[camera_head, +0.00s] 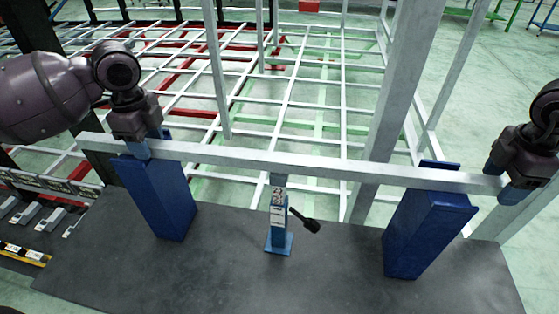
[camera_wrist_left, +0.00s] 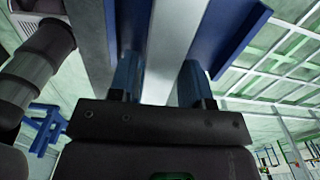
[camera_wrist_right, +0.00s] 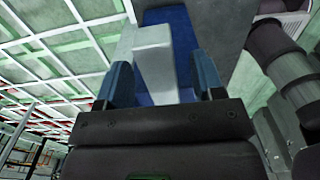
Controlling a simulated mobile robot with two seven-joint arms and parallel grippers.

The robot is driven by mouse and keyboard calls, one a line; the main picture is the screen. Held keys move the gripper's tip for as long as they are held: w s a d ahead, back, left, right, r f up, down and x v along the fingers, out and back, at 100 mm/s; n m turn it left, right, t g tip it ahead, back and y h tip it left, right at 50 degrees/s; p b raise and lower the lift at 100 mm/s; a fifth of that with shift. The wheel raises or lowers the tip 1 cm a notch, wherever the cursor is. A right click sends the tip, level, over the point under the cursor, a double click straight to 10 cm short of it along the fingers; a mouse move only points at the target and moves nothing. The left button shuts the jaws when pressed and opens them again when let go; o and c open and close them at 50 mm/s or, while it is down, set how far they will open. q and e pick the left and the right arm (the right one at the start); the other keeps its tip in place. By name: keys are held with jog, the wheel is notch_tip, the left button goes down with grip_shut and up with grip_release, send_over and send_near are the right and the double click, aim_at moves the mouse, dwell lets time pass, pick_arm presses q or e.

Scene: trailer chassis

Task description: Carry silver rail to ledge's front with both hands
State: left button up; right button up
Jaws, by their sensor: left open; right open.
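The silver rail (camera_head: 310,164) is a long, light grey square bar lying across two blue supports, left (camera_head: 160,195) and right (camera_head: 428,225), on the dark ledge (camera_head: 225,270). My left gripper (camera_head: 138,150) is at the rail's left part, open, with its blue fingers on either side of the bar; the rail (camera_wrist_left: 172,45) runs between them in the left wrist view. My right gripper (camera_head: 503,185) is at the rail's right end, open. In the right wrist view the rail's end (camera_wrist_right: 155,60) lies between its fingers. Contact cannot be told.
A small blue stand (camera_head: 279,235) with a black-handled lever (camera_head: 305,220) stands on the ledge below the rail's middle. A grey upright post (camera_head: 395,95) rises close behind the rail. The white and red chassis frame (camera_head: 290,75) fills the space beyond.

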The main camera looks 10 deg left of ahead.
pick_arm(q)
jog(key=shift+f, duration=0.2)
pick_arm(e)
jog(key=shift+f, duration=0.2)
pick_arm(q)
grip_shut()
pick_arm(e)
jog(key=c, duration=0.8)
grip_shut()
